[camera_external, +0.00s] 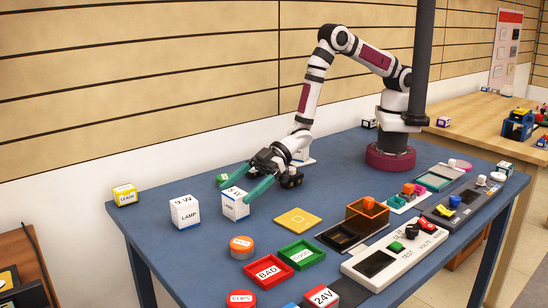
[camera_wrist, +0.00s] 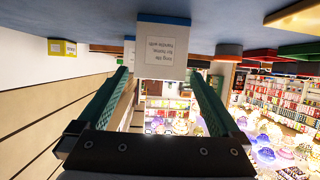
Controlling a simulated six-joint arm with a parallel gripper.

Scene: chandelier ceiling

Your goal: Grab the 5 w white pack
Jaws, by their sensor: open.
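A white lamp pack (camera_external: 235,208) stands upright on the blue table in the external view. The wattage on its top is partly covered by a finger, so I cannot read it surely. My gripper (camera_external: 233,189) is open, with its green fingers reaching to either side of this pack's upper part. In the wrist view the white pack (camera_wrist: 162,62) hangs upside down, between or just beyond the fingertips (camera_wrist: 160,76); contact is not clear. A second white lamp pack (camera_external: 185,212), whose top seems to read 9 W, stands to the left.
A yellow-labelled box (camera_external: 125,194) stands at the far left corner. Red BAD tray (camera_external: 269,273), green GOOD tray (camera_external: 300,255) and an orange-lidded jar (camera_external: 241,247) lie in front. A yellow square plate (camera_external: 298,220) lies to the right.

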